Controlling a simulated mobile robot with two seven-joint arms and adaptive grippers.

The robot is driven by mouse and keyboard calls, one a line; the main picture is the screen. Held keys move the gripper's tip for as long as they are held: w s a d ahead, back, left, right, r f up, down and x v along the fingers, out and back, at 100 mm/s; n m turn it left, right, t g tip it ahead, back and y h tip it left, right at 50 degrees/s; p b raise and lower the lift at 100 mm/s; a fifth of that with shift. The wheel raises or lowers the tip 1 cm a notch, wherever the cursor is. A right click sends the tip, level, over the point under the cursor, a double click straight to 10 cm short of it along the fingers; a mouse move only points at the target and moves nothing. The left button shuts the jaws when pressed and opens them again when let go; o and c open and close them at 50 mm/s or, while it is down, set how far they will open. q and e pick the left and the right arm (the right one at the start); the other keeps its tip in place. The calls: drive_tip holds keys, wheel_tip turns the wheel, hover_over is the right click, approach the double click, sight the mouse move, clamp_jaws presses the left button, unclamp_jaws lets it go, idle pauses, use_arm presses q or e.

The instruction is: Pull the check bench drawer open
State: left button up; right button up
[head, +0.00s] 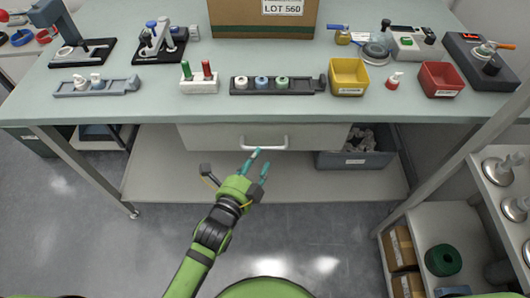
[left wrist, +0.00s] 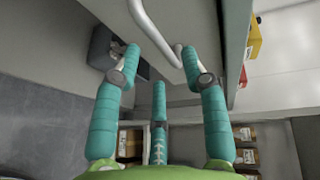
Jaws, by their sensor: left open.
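The check bench (head: 215,100) has a pale green top. Its drawer (head: 205,138) is a light panel under the front edge and looks shut. The drawer's pale bar handle (head: 277,147) is at the middle of the panel. My left gripper (head: 260,159) is open with its teal fingers pointing at the handle, just in front of it. In the left wrist view, the handle (left wrist: 154,35) runs between the two upper fingertips of the gripper (left wrist: 161,52). I see no clear contact. My right gripper is not in view.
A grey bin (head: 355,160) stands on the lower shelf right of the drawer. A bench leg (head: 85,162) is at left, and a shelf rack with cardboard boxes (head: 402,245) is at right. The floor before the drawer is clear. Cap trays and bins stand on the bench.

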sight(263, 147)
use_arm(q)
drive_tip(key=x, duration=0.5)
drive_tip(key=shift+w+d+f, duration=0.1)
drive_tip(key=shift+w+f, duration=0.05)
drive_tip(key=shift+w, duration=0.2)
clamp_jaws()
